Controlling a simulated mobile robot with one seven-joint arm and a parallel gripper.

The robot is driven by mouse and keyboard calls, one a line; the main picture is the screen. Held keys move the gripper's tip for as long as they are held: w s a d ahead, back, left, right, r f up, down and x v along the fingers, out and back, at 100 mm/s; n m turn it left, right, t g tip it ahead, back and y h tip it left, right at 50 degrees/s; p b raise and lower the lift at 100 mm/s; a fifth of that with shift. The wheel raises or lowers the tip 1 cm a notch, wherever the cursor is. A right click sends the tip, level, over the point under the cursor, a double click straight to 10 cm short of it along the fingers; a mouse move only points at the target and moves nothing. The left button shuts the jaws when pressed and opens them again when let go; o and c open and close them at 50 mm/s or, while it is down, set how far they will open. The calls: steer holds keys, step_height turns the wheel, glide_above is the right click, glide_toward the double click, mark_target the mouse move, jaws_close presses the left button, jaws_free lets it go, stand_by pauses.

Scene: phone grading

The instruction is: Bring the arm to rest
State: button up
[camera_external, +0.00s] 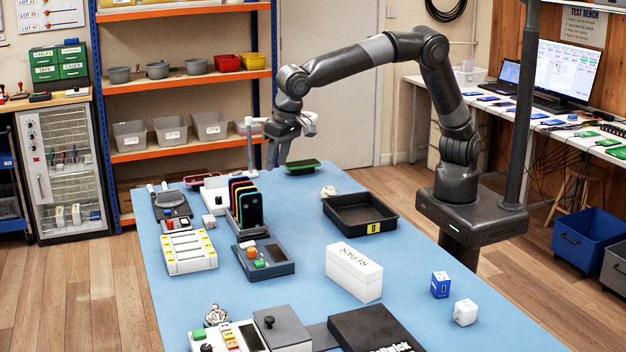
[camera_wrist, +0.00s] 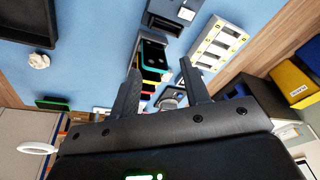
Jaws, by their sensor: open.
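My arm rises from its base at the right and reaches left over the far part of the blue table (camera_external: 300,215). My gripper (camera_external: 271,160) points down above the table's far end, behind the rack of phones (camera_external: 246,203). In the wrist view my gripper (camera_wrist: 160,90) shows two dark fingers spread apart with nothing held between them. The phone rack (camera_wrist: 152,55) appears beyond the fingertips, apart from them as far as I can tell.
A black tray marked B (camera_external: 360,212) and a white box (camera_external: 353,272) stand on the table. A green-edged phone (camera_external: 302,166) lies near the far edge. A crumpled white item (camera_external: 328,191) lies beside the tray. A white lamp-like stand (camera_external: 249,150) is close to the gripper.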

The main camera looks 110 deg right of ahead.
steer(key=s+d+r+n+t+y, duration=0.15)
steer(key=s+d+r, duration=0.3)
steer(key=s, duration=0.55)
steer(key=s+d+r+n+y, duration=0.1)
steer(key=s+d+r+n, duration=0.3)
steer(key=s, duration=0.6)
steer(key=s+f+n+t, duration=0.1)
steer(key=s+f+n, duration=0.1)
steer(key=s, duration=0.9)
steer(key=s+f+n+t, duration=0.1)
steer(key=s+f+n, duration=0.1)
steer(key=s, duration=0.8)
steer(key=shift+s+n+h, duration=0.35)
steer(key=shift+n+h, duration=0.1)
steer(key=shift+n, duration=0.1)
